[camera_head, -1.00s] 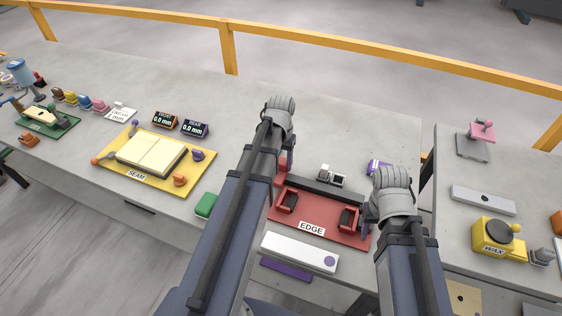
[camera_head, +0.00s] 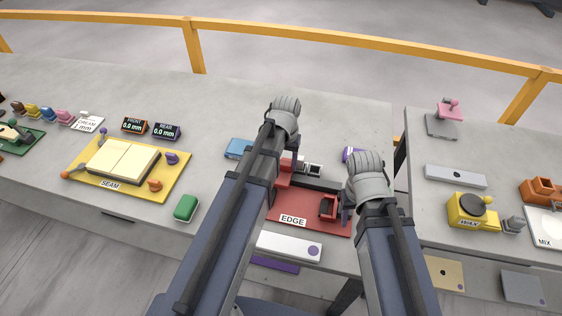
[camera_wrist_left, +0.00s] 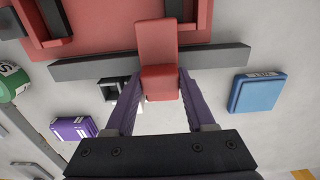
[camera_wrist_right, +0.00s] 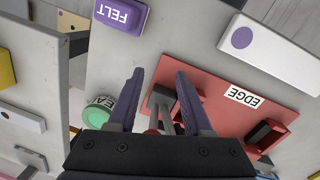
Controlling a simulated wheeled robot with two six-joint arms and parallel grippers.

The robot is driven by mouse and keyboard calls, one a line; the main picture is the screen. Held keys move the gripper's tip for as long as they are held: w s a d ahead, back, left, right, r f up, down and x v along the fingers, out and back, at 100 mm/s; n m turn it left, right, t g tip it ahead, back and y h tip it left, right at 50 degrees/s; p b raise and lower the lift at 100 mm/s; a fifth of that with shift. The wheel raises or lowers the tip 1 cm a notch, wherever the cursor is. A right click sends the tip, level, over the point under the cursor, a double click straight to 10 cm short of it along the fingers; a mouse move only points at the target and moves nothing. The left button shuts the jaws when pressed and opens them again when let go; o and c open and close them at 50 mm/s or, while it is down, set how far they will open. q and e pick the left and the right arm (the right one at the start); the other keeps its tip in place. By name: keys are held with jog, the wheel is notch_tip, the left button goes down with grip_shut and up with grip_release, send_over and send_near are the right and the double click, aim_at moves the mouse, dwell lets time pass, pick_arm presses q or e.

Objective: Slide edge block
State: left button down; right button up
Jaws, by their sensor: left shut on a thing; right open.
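The red edge block (camera_wrist_left: 158,60) is an L-shaped piece across a dark grey bar (camera_wrist_left: 90,68). My left gripper (camera_wrist_left: 158,92) is shut on its near end. My right gripper (camera_wrist_right: 160,82) is open over the plate's right end, above a dark grey post and red bracket (camera_wrist_right: 188,98). I cannot tell whether its fingers touch them.
A blue box (camera_wrist_left: 257,93) and a purple box (camera_wrist_left: 72,130) lie near the bar. A white bar (camera_head: 289,247) lies in front of the plate. The purple FELT block (camera_wrist_right: 121,17) and a green round piece (camera_wrist_right: 99,110) lie near my right gripper. A gap separates the right slab.

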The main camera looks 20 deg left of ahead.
aim_at(286, 164)
pick_arm(q)
jog(key=shift+c, duration=1.2)
grip_release()
pick_arm(e)
jog(key=shift+r, duration=0.1)
pick_arm(q)
notch_tip(286, 164, up, 8)
jog(key=p, duration=0.8)
jog(key=shift+f, duration=0.1)
pick_arm(e)
notch_tip(286, 164, up, 8)
jog(key=shift+f, duration=0.2)
pick_arm(q)
jog(key=shift+s+d+f, duration=0.1)
jog(key=shift+s+d, duration=0.15)
jog(key=shift+s, duration=0.05)
jog(key=s+d+f+m+y+b, duration=0.1)
jog(key=s+d+m, duration=0.3)
jog(key=s+d, duration=0.7)
jog(key=shift+s+f+b, duration=0.55)
jog(key=shift+s+b, duration=0.25)
jog(key=shift+s, duration=0.15)
pick_arm(e)
notch_tip(286, 164, down, 2)
jog(key=shift+f, duration=0.2)
